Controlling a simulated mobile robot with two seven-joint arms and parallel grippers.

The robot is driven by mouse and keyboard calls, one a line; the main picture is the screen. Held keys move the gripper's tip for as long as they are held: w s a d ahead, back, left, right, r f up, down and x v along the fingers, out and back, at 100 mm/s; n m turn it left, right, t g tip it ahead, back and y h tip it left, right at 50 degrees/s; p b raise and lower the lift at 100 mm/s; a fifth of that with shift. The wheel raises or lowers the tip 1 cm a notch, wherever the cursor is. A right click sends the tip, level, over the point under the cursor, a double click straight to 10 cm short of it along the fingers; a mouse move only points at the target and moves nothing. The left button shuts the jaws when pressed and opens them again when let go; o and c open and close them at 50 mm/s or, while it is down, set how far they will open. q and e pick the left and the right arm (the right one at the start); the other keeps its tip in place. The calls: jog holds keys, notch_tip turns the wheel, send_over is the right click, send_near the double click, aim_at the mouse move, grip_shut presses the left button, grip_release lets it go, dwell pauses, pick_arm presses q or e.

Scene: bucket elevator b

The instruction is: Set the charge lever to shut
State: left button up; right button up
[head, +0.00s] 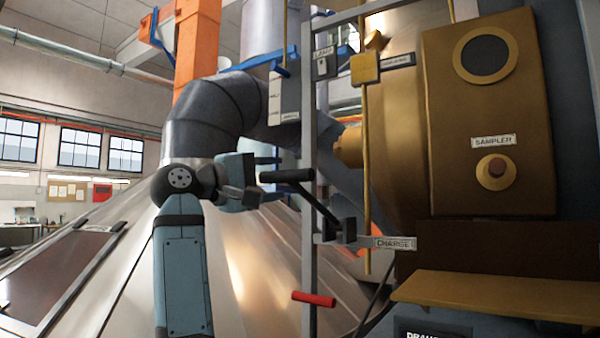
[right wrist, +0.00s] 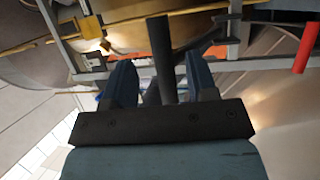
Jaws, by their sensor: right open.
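The charge lever is a black rod with a thick black grip (head: 287,175), rising up and left from a pivot block beside the CHARGE label (head: 395,243). In the right wrist view its black grip (right wrist: 160,50) stands between my two blue fingers. My right gripper (head: 266,177) is open at the left end of the grip, with its fingers spread to either side; it also shows in the right wrist view (right wrist: 160,75). I cannot tell whether a finger touches the grip. My left gripper is not in view.
A red handle (head: 313,298) sits below, and a yellow vertical rod (head: 366,190) is to the right. The brass SAMPLER box (head: 480,120) and a yellow ledge (head: 500,297) fill the right side. A sloped metal hood lies behind.

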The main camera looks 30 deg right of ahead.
aim_at(294, 176)
jog(key=d, duration=0.4)
jog(key=d+r+p, duration=0.1)
jog(key=d, duration=0.1)
jog(key=shift+d, duration=0.25)
grip_shut()
